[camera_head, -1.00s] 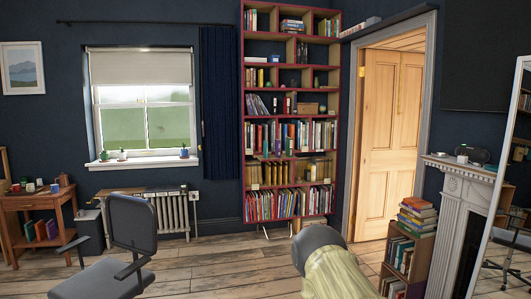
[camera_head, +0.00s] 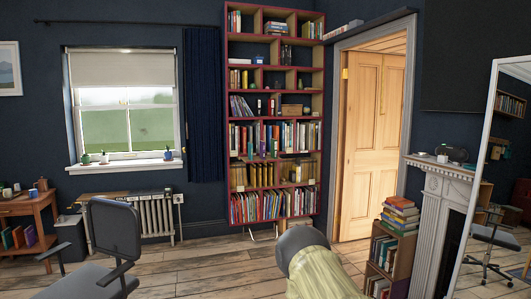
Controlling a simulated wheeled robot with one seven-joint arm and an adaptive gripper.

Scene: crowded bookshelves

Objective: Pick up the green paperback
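I cannot single out one green paperback with certainty at this size. Green-looking spines show in the tall red-edged bookcase (camera_head: 224,150), one of them a green book (camera_head: 262,141) standing in the middle row. A greenish book (camera_head: 17,238) also stands on the lower shelf of the wooden desk at the far left. My gripper is not in view, so its state does not show.
An office chair (camera_head: 113,228) stands at the front left. A low bookcase (camera_head: 402,254) with stacked books is right, beside a white fireplace (camera_head: 437,205). Wood floor between is clear.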

